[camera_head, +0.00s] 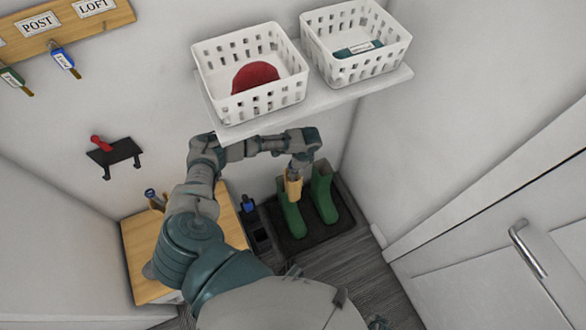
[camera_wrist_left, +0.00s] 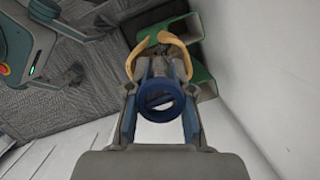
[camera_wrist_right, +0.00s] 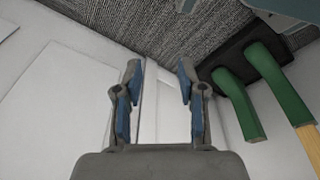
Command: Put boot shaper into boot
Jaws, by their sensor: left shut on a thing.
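The boot shaper (camera_head: 293,187) has tan wooden halves and a blue round knob (camera_wrist_left: 160,100). My left gripper (camera_head: 299,163) is shut on it. The shaper hangs wood-down at the mouth of the left green boot (camera_head: 291,214); in the right wrist view its wood (camera_wrist_right: 308,140) lines up with that boot (camera_wrist_right: 282,90). I cannot tell whether its tip is inside. The other green boot (camera_head: 323,192) stands upright beside it. My right gripper (camera_wrist_right: 160,75) is open and empty, away from the boots.
The boots stand on a dark tray (camera_head: 335,228) in the wall corner. A white shelf (camera_head: 320,103) above bears two white baskets (camera_head: 253,100). A wooden-topped cabinet (camera_head: 140,250) stands left. A white door (camera_head: 480,240) is at right.

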